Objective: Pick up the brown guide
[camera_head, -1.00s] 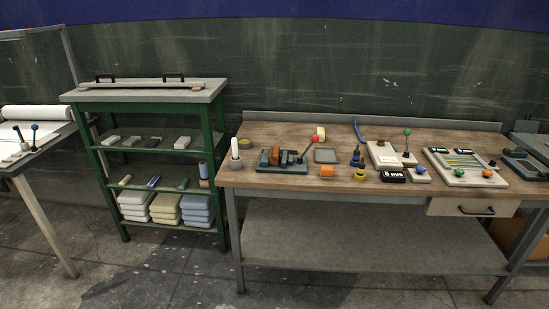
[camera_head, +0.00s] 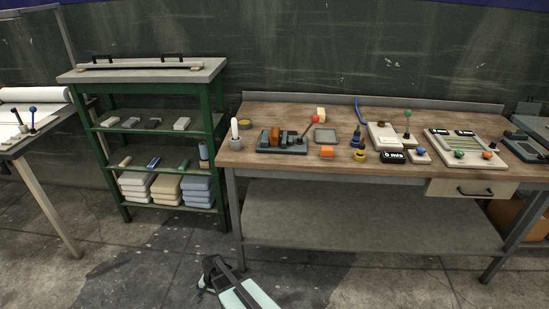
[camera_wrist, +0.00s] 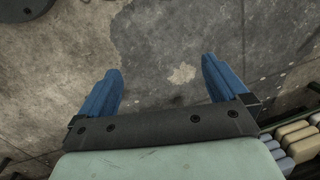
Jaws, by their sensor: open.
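A brown block (camera_head: 275,135) stands in a dark fixture (camera_head: 293,148) at the left part of the workbench in the head view. It is the clearest brown piece there; I cannot tell for sure that it is the guide. My gripper (camera_wrist: 161,68) is open and empty in the wrist view, its two blue fingers wide apart above the grey floor. In the head view my arm's end shows at the bottom, in front of the workbench and low, well apart from the brown block. The wrist view does not show the brown block.
A green shelf (camera_head: 219,130) with stacked bundles stands left. Floor in front is clear.

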